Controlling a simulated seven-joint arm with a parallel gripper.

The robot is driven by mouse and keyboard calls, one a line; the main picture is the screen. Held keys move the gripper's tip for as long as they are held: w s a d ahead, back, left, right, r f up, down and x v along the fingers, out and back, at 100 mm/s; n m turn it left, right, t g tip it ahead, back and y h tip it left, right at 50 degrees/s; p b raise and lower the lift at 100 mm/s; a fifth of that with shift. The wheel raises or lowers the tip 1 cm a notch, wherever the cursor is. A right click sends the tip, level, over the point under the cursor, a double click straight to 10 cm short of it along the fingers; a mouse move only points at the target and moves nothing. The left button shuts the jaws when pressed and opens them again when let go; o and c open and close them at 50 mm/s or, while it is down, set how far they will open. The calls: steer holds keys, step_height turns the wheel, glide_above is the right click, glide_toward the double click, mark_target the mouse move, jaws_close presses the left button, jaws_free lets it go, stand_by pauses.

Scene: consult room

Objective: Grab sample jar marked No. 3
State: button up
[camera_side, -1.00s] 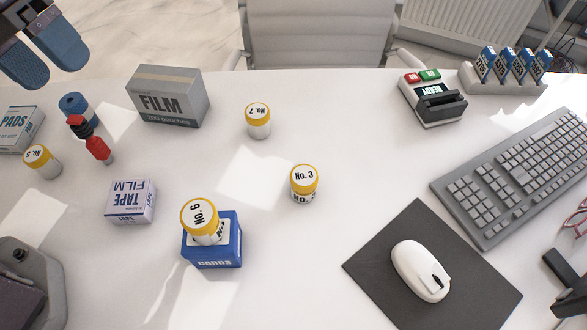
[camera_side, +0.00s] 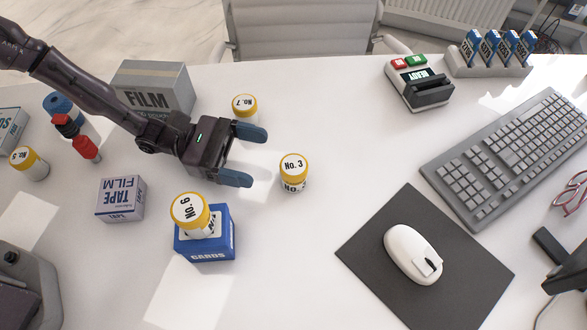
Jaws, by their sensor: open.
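The sample jar marked No. 3 (camera_side: 293,173) stands upright on the white table near the middle, with a yellow lid and a clear space around it. My gripper (camera_side: 253,157) is open and empty, its two blue fingers pointing right toward the jar. The jar is just beyond the fingertips, apart from them. Jar No. 7 (camera_side: 245,106) stands behind the upper finger, partly hidden by it. Jar No. 6 (camera_side: 191,213) sits on a blue cards box (camera_side: 218,245). Jar No. 5 (camera_side: 29,163) stands at the far left.
A grey film box (camera_side: 155,85) stands behind my arm. A mouse (camera_side: 413,253) on a dark pad (camera_side: 365,250) and a keyboard (camera_side: 500,160) lie right. The table right of jar No. 3 is clear.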

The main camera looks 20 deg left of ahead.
mark_target(294, 165)
steer(key=shift+d+f+n+t, duration=0.15)
steer(key=shift+f+n+t, duration=0.35)
steer(key=shift+w+d+f, duration=0.1)
steer(key=shift+d+f, duration=0.05)
steer(key=shift+d, duration=0.1)
steer(key=d, duration=0.7)
steer(key=shift+w, duration=0.4)
steer(key=shift+c, duration=0.4)
steer(key=c, duration=0.9)
